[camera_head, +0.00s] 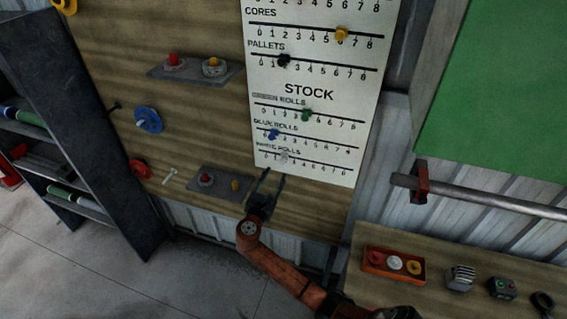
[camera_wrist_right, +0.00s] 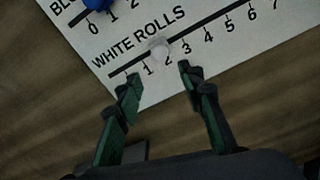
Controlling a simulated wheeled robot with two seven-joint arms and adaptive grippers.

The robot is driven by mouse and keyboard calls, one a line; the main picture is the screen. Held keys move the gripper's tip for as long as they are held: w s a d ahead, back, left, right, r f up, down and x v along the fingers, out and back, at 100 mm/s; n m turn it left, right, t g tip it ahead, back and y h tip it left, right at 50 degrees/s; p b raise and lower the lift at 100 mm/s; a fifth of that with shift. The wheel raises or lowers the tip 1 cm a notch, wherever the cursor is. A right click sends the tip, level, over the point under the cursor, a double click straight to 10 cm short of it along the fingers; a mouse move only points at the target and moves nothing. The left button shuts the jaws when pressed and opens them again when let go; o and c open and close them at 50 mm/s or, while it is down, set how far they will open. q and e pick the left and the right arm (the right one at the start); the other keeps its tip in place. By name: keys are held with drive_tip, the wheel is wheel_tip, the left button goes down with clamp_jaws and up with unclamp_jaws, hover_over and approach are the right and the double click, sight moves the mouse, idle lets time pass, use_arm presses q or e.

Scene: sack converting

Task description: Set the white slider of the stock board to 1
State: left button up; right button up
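The stock board (camera_head: 335,150) is a white panel with several numbered slider scales on a wooden wall. The white slider (camera_wrist_right: 158,47) is a small pale knob on the lowest scale, white rolls; in the right wrist view it sits at about the 2 mark. It also shows in the head view (camera_head: 284,156). My right gripper (camera_head: 274,174) is open and empty, just below the white rolls scale. In the right wrist view its fingertips (camera_wrist_right: 159,74) are spread either side of and below the knob, not touching it. The left finger hides the 0. My left gripper is out of view.
The blue slider (camera_head: 273,134) and green slider (camera_head: 306,115) sit on the scales above. A small knob panel (camera_head: 220,183) is left of my right gripper. A metal rail (camera_head: 490,200) and a bench with a red tray (camera_head: 370,268) stand to the right.

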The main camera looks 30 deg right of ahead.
sight(281, 163)
drive_tip(key=shift+w+d+r, duration=0.15)
drive_tip(key=shift+d+r, duration=0.6)
drive_tip(key=shift+d, duration=0.05)
drive_tip(key=x, duration=0.5)
drive_tip(key=shift+w+p, duration=0.1)
drive_tip(key=shift+p, duration=0.2)
drive_tip(key=shift+x, duration=0.8)
drive_tip(key=shift+c, duration=0.3)
clamp_jaws()
